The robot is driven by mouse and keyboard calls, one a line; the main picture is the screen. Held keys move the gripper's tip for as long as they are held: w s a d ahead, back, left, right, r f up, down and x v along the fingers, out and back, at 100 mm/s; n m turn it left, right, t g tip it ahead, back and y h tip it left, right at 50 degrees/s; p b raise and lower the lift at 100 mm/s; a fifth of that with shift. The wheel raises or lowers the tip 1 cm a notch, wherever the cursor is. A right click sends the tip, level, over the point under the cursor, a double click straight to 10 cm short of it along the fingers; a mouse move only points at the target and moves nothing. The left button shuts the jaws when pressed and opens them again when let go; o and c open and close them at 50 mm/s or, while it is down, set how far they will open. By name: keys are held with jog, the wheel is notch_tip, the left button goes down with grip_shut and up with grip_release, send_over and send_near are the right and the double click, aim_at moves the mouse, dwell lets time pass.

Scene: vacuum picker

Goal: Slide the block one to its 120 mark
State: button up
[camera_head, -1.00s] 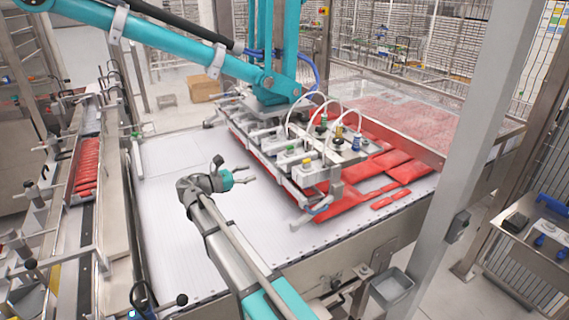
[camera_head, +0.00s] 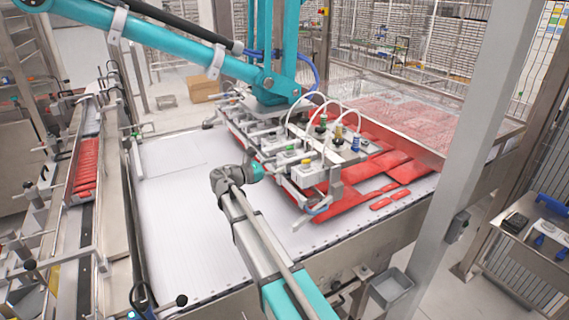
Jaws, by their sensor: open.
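The vacuum picker head (camera_head: 315,172) hangs over red packs (camera_head: 372,193) on the white belt. It carries several metal blocks with coloured knobs, among them a green knob (camera_head: 290,149) and a yellow knob (camera_head: 306,163). I cannot tell which block is block one, and no scale or 120 mark is readable. My gripper (camera_head: 266,171) is beside the near left side of the picker head, with its teal part showing. Its fingers are small and hard to make out against the head. I see nothing held in it, and I cannot tell whether it touches the head.
A teal picker arm (camera_head: 180,38) and looped white hoses (camera_head: 335,108) stand above the head. The white belt (camera_head: 185,230) is bare at left. A grey post (camera_head: 455,150) rises at right, and a side conveyor with red packs (camera_head: 87,165) runs at left.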

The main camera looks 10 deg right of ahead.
aim_at(285, 162)
jog(key=shift+x, duration=1.85)
grip_shut()
